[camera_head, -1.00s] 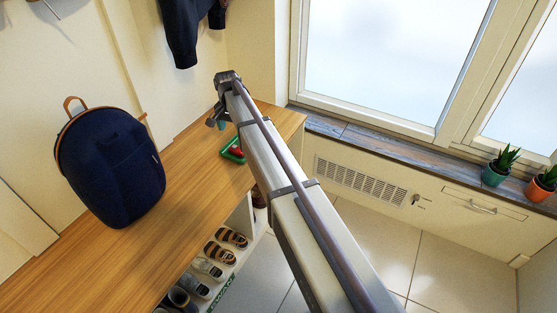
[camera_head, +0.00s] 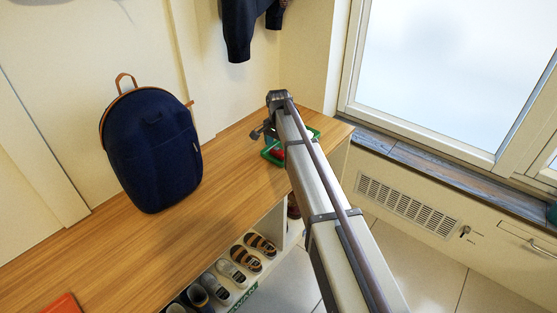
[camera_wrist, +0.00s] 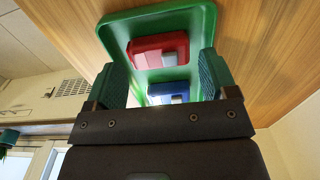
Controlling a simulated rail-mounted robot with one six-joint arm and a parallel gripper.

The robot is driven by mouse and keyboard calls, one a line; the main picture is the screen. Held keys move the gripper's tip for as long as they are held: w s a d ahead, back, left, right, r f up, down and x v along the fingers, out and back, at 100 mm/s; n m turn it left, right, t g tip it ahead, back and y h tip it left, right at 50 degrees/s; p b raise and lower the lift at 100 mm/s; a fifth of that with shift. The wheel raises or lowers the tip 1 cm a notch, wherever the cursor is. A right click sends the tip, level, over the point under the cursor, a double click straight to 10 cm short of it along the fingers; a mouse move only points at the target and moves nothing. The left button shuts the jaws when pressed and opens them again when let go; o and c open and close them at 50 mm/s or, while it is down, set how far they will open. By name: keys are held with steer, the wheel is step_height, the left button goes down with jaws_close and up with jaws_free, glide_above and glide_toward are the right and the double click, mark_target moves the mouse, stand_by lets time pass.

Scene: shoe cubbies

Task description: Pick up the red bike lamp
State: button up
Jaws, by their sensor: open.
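The red bike lamp (camera_wrist: 160,50) lies in a green tray (camera_wrist: 206,22) on the wooden bench top. In the wrist view my gripper (camera_wrist: 162,78) is open, its two green-padded fingers at either side of the tray's inside, with the red lamp beyond and between them. A blue item with a grey part (camera_wrist: 168,92) lies in the same tray, nearer the gripper's base. In the head view the red lamp (camera_head: 278,152) shows only in part beside my arm, and the tray (camera_head: 268,158) is partly covered by it. I see no contact with the lamp.
A dark blue backpack (camera_head: 152,150) stands on the bench (camera_head: 228,170) left of the tray. Shoes (camera_head: 246,258) sit in the cubbies below. A dark jacket (camera_head: 240,30) hangs above. An orange item (camera_head: 62,304) lies at the near left. Bare bench top lies between backpack and tray.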

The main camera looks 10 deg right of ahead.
mark_target(278, 150)
step_height(278, 150, down, 3)
steer(key=shift+f+b, duration=0.1)
steer(key=shift+b, duration=0.7)
steer(key=shift+r, duration=0.25)
steer(key=c, duration=0.7)
step_height(278, 150, up, 10)
steer(key=p, duration=1)
steer(key=shift+r+p, duration=0.15)
steer(key=shift+p, duration=0.25)
